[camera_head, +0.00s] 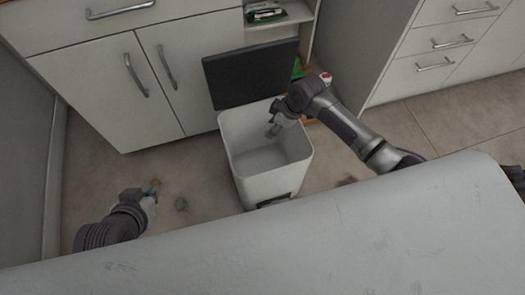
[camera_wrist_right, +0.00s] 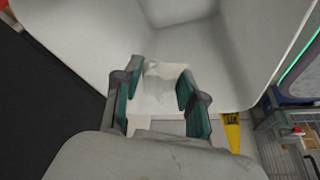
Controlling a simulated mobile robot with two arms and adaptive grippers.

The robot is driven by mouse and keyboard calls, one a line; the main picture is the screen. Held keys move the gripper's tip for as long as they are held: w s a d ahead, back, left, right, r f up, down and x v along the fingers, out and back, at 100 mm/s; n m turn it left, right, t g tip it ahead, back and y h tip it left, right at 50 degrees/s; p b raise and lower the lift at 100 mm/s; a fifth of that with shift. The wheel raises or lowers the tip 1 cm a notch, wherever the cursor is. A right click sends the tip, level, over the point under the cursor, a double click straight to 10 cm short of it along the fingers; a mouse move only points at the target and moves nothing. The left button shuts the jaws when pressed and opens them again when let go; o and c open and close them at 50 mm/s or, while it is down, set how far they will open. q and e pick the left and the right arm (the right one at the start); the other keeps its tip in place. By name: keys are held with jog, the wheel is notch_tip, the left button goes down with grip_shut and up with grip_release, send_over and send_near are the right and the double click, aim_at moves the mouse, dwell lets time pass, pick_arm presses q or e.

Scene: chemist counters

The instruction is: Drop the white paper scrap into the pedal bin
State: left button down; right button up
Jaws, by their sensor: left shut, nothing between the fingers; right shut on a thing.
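The white pedal bin (camera_head: 268,185) stands on the floor with its dark lid (camera_head: 250,75) raised at the back. My right gripper (camera_head: 272,131) is over the bin's open mouth, near its back right rim. In the right wrist view, its fingers (camera_wrist_right: 160,98) are shut on the white paper scrap (camera_wrist_right: 163,72), with the bin's pale inner walls (camera_wrist_right: 185,45) beyond. The scrap is hard to make out in the head view. My left gripper (camera_head: 152,195) is shut and empty, low at the left, apart from the bin.
White cabinets (camera_head: 125,85) stand behind, and a drawer unit (camera_head: 430,50) stands at the right. A yellow object (camera_wrist_right: 231,132) shows in the right wrist view.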

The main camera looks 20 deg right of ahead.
jog(key=o, duration=0.7)
jog(key=shift+o, duration=0.2)
jog(key=v, duration=1.2)
jog(key=shift+s, duration=0.1)
